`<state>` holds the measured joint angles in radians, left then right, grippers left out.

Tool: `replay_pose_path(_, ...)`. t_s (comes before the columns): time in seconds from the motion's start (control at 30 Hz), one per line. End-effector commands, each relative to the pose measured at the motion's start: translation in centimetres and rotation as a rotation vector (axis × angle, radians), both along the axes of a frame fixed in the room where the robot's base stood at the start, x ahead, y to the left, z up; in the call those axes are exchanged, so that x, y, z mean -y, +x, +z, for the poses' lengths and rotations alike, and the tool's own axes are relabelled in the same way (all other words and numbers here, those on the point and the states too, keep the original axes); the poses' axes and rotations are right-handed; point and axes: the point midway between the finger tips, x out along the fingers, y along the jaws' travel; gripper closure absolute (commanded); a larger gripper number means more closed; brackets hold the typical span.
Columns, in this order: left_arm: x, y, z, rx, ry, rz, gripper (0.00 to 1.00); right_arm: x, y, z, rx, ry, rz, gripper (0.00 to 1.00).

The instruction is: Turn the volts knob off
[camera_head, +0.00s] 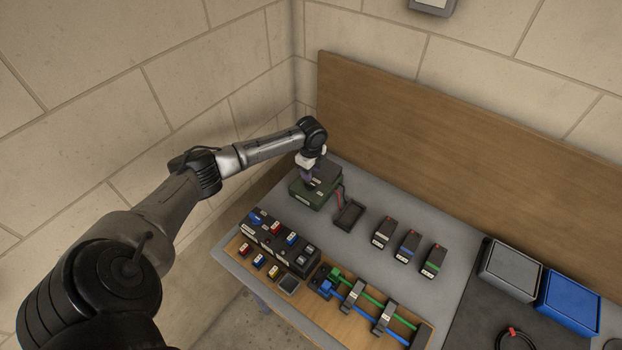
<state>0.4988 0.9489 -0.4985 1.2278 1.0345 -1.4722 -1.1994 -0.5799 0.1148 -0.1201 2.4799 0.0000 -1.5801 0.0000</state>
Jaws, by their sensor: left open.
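A dark green box-shaped device (314,198) with a dark top sits on the grey table near the wall corner. A volts knob cannot be made out at this size; the top of the device is partly hidden by my left gripper. My left gripper (306,178) points down at the device's top, at or just above it. It is open; I cannot tell whether it touches anything. My right gripper is not in view.
A small dark tray (349,214) and red and black leads lie right of the device. Three small dark boxes (408,245) stand farther right. A wooden board (420,328) with modules and coloured tubes lies in front. A grey bin (511,268) and blue bin (568,302) stand at right.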

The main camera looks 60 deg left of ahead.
Motion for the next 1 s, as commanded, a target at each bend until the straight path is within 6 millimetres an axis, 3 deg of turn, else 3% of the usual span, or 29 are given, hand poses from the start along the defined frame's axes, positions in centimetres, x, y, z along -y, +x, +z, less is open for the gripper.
replay_pose_path(0.2, 0.0, 0.1, 4.1, 0.002, 0.001, -0.001, 0.57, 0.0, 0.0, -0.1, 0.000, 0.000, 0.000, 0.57)
replay_pose_path(0.4, 0.0, 0.0, 6.4, 0.001, -0.001, 0.000, 0.57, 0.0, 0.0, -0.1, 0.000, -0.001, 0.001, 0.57)
replay_pose_path(1.0, 0.0, 0.0, 7.4, -0.001, 0.000, 0.000, 0.57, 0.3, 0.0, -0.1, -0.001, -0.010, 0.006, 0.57)
